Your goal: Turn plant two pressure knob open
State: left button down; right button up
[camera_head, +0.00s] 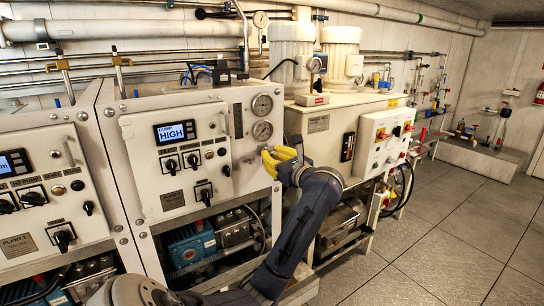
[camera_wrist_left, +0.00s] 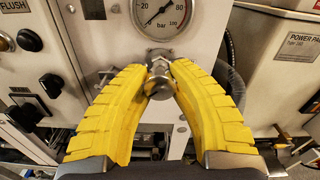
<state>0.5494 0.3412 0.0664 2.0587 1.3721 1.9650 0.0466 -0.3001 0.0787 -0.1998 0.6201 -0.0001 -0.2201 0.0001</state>
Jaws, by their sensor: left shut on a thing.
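The pressure knob (camera_wrist_left: 158,76) is a small metal knob on the cabinet front, just below a pressure gauge (camera_wrist_left: 166,14) marked in bar. In the head view this gauge (camera_head: 262,131) is the lower of two on the right side of the middle cabinet. My left gripper (camera_head: 270,160) has yellow ribbed fingers and is at the knob. In the wrist view the fingertips (camera_wrist_left: 158,72) are shut on the knob from both sides. The knob is largely hidden by the fingers in the head view. My right gripper is not in view.
The middle cabinet panel (camera_head: 180,150) has a display reading HIGH (camera_head: 175,132) and black switches. A similar cabinet (camera_head: 45,190) stands to its left. A power pack (camera_head: 335,120) with a white control box (camera_head: 383,138) stands on the right. The tiled floor (camera_head: 440,240) is clear.

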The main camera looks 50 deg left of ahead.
pick_arm(q)
jog(key=shift+r+n, duration=0.25)
jog(key=shift+n, duration=0.15)
jog(key=c, duration=1)
grip_release()
jog(key=shift+f, duration=0.1)
jog(key=shift+c, duration=0.2)
jog(key=shift+d, duration=0.1)
jog(key=s+d, duration=0.1)
jog(key=d, duration=1)
jog(key=shift+s+d, duration=0.3)
jog(key=shift+d, duration=0.1)
